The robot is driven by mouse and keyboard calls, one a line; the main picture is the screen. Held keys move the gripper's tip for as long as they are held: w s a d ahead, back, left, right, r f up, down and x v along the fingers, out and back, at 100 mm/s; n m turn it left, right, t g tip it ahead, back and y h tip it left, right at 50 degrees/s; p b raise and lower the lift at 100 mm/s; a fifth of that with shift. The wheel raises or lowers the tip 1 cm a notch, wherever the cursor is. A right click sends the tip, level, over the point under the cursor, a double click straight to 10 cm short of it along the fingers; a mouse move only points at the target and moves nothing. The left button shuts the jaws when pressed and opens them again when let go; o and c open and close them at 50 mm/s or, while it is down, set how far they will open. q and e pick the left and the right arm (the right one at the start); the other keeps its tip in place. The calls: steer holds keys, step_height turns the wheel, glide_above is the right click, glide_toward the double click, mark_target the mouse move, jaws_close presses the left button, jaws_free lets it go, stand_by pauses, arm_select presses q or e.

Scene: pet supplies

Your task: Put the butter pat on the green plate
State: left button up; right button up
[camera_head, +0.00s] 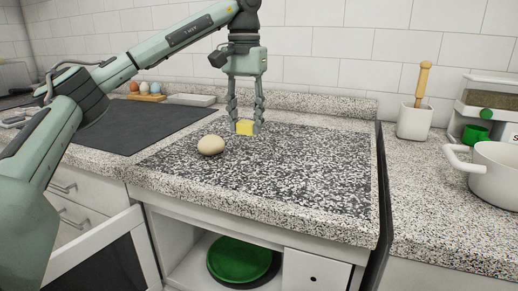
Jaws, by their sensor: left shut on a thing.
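The yellow butter pat (244,128) is between the fingertips of my left gripper (245,122), over the dark speckled board on the counter. My left gripper points down and is shut on the butter pat. I cannot tell whether the pat touches the board. The green plate (240,256) lies in the open cabinet space below the counter, on a dark round thing that is mostly hidden. My right gripper is not in view.
A beige round thing (211,145) sits left of the butter. An open door (100,255) juts out below left.

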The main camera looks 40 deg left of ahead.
mark_target(259, 158)
arm_select(q)
steer(key=shift+w+d+f, duration=0.9)
steer(key=shift+w+d, duration=0.05)
steer(key=shift+d, duration=0.25)
steer(key=shift+f, duration=2)
steer(key=shift+f, duration=0.1)
steer(key=o, duration=0.8)
